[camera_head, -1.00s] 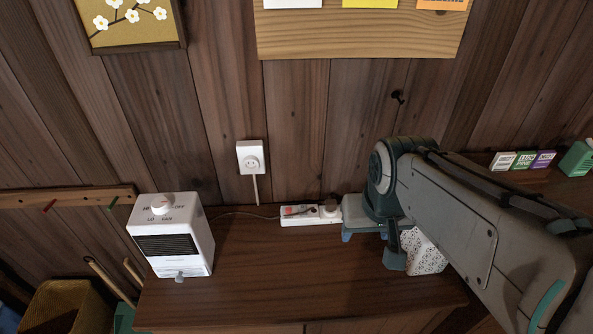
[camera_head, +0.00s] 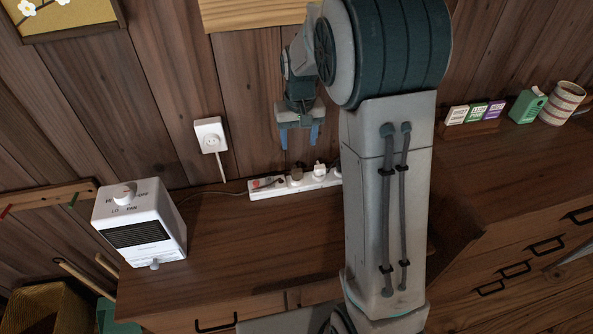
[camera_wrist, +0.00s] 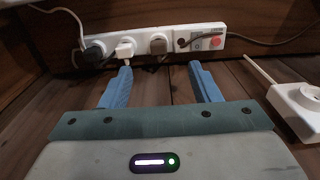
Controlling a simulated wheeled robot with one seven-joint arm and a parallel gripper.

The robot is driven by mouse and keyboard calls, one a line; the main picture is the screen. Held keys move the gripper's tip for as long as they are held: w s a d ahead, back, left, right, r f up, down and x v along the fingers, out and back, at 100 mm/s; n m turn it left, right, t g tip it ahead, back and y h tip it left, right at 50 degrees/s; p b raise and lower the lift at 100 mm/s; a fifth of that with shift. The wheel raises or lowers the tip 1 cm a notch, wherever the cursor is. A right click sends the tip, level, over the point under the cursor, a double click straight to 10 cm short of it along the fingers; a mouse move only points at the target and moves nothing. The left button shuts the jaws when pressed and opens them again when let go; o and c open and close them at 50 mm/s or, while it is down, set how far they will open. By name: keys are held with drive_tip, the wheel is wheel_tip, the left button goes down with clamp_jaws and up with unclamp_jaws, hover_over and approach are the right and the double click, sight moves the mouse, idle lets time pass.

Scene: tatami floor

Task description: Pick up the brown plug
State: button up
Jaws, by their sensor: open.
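The brown plug (camera_head: 297,173) sits in the white power strip (camera_head: 268,190) at the back of the brown cabinet, against the wall. In the wrist view the brown plug (camera_wrist: 158,46) lies ahead of the space between the fingertips, with the power strip (camera_wrist: 214,29) running across the top. My gripper (camera_head: 299,138) is open and empty, its blue fingers pointing down above the strip, apart from the plug. The gripper (camera_wrist: 160,70) also shows in the wrist view. A white plug (camera_wrist: 125,49) and a black plug (camera_wrist: 95,51) sit on the strip to the brown plug's left there.
A white heater-like box (camera_head: 139,226) stands on the left of the cabinet top (camera_head: 235,240). A wall outlet (camera_head: 211,136) with a cord is left of my gripper. Small boxes (camera_head: 474,113) and a striped cup (camera_head: 562,103) stand at right. The middle cabinet top is clear.

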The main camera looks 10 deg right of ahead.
wheel_tip(320, 180, down, 2)
drive_tip(key=w+f, duration=0.1)
drive_tip(key=w, duration=0.2)
hover_over(297, 171)
drive_tip(key=f, duration=0.8)
drive_tip(key=shift+s+a, duration=0.1)
drive_tip(key=shift+s, duration=0.2)
drive_tip(key=shift+w+f+p, duration=0.2)
drive_tip(key=shift+f+p, duration=0.5)
drive_tip(key=shift+f, duration=1.95)
drive_tip(key=c, duration=1)
